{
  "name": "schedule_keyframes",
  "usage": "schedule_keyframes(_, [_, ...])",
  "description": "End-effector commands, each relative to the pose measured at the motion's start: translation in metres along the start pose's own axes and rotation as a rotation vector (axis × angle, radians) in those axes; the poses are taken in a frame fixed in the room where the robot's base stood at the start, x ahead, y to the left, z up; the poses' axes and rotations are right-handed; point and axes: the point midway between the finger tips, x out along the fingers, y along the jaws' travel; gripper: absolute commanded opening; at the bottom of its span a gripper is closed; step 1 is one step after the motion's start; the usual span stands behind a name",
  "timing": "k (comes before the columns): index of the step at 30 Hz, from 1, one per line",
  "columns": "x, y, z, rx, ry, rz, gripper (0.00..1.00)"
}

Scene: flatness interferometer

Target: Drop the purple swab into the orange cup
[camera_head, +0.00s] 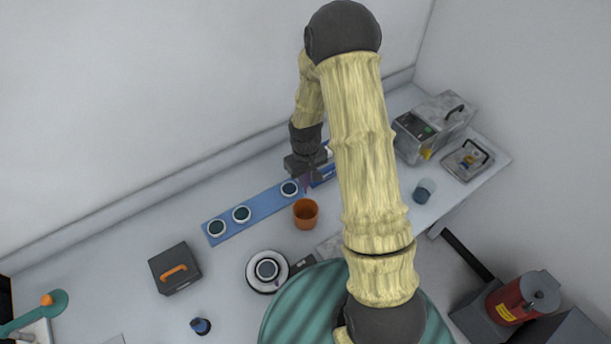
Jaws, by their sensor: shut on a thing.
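The orange cup (306,215) stands upright on the white bench, just in front of the blue strip. My gripper (305,177) is over the blue strip, behind the cup and above it in the picture. It is shut on a small purple thing, apparently the purple swab (304,186), of which only a little shows below the fingers. The swab looks apart from the cup. I cannot tell its height above the bench. My arm hides part of the bench to the right of the gripper.
The blue strip (262,205) carries several round dark discs in white rings. A round white instrument (255,280) stands in front of the cup. A dark box with an orange handle (174,268) is at left. A blue-grey cup (425,190) and grey machine (436,127) are at right.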

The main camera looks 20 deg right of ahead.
Motion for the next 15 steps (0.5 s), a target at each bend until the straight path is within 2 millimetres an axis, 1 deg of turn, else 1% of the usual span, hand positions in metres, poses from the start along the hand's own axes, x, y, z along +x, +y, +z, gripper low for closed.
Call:
schedule_keyframes(5, [0.013,0.0,0.0,-0.001,-0.001,0.0,0.0])
schedule_keyframes(15, [0.046,-0.005,-0.002,-0.011,-0.001,0.0,0.0])
